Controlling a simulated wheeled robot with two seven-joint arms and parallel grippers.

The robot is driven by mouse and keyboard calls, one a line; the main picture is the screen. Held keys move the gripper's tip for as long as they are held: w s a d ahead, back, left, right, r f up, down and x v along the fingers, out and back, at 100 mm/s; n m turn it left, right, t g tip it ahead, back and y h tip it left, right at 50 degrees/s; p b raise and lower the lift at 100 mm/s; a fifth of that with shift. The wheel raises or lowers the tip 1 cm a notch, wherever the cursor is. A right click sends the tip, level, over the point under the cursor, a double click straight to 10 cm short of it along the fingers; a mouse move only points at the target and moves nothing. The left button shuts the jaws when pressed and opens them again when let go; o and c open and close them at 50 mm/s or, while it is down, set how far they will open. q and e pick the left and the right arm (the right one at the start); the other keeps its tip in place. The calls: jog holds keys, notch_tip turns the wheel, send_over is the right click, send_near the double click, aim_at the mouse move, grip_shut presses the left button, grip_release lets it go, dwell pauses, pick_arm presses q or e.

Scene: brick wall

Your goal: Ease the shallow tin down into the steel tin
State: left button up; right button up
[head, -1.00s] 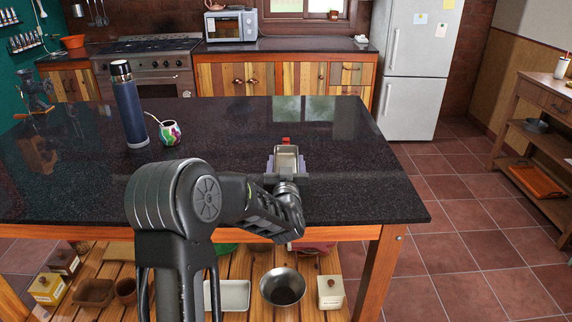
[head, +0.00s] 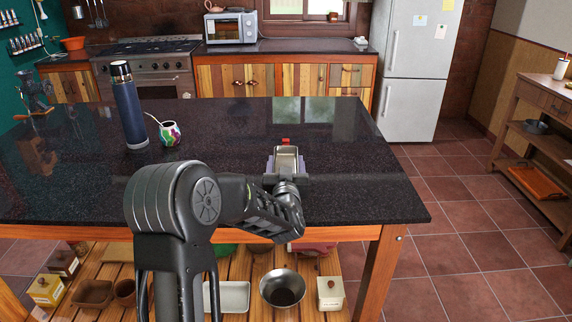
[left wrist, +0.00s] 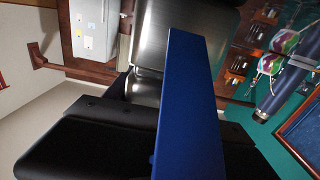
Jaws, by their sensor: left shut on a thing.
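My left gripper (head: 287,173) is over the right part of the dark island top, shut on a small open metal tin, which I take to be the shallow tin (head: 286,153). The gripper's wrist hides the tin's near side. In the left wrist view a brushed steel surface (left wrist: 187,30) stands beyond the dark fingers, and a blue strip (left wrist: 190,105) runs between them; I cannot tell which tin each belongs to. The steel tin cannot be told apart from the held one in the head view. My right gripper is not in view.
A small red thing (head: 285,141) shows just beyond the held tin. A blue flask (head: 130,108) and a colourful mate cup (head: 169,134) stand to the left on the island top (head: 360,185). The top right of the tin is clear.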

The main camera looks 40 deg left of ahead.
pick_arm(q)
jog(key=shift+s+f, duration=0.1)
jog(key=shift+f, duration=0.6)
jog(key=o, duration=1.1)
jog(key=shift+a, duration=0.1)
jog(key=shift+o, duration=0.8)
jog(key=shift+w+a, duration=0.1)
jog(key=shift+w, duration=0.1)
jog(key=shift+o, duration=1.3)
jog(key=shift+r, duration=0.2)
jog(key=shift+b+v, duration=0.7)
jog(key=shift+v, duration=3.25)
